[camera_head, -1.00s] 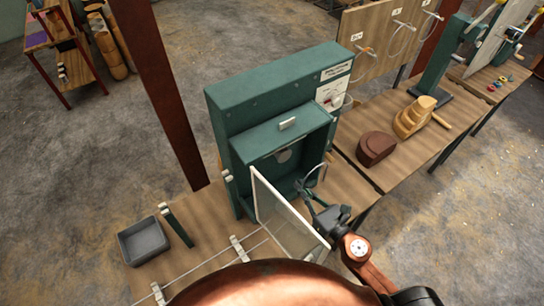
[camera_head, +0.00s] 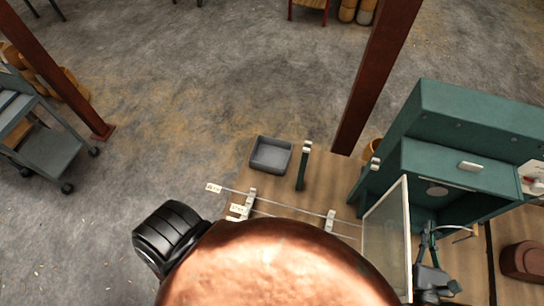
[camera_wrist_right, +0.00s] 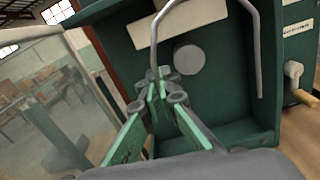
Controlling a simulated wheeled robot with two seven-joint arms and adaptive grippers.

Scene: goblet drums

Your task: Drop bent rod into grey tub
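The bent rod (camera_wrist_right: 253,45) is a thin grey hook shape. In the right wrist view its near end is between the closed fingertips of my right gripper (camera_wrist_right: 160,80), and its bend arches up and right before the open green cabinet. In the head view my right gripper (camera_head: 427,235) is by the cabinet opening, right of the glass door, with the rod (camera_head: 460,229) reaching right from it. The grey tub (camera_head: 270,155) is a shallow, empty rectangular tub at the far left end of the wooden bench. My left gripper is not in view.
The green cabinet (camera_head: 450,118) stands on the bench, its framed glass door (camera_head: 388,240) swung open between my right gripper and the tub. A green post (camera_head: 303,168) stands beside the tub. Thin straight rods (camera_head: 290,209) lie on white holders. A rust-red column (camera_head: 375,75) rises behind.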

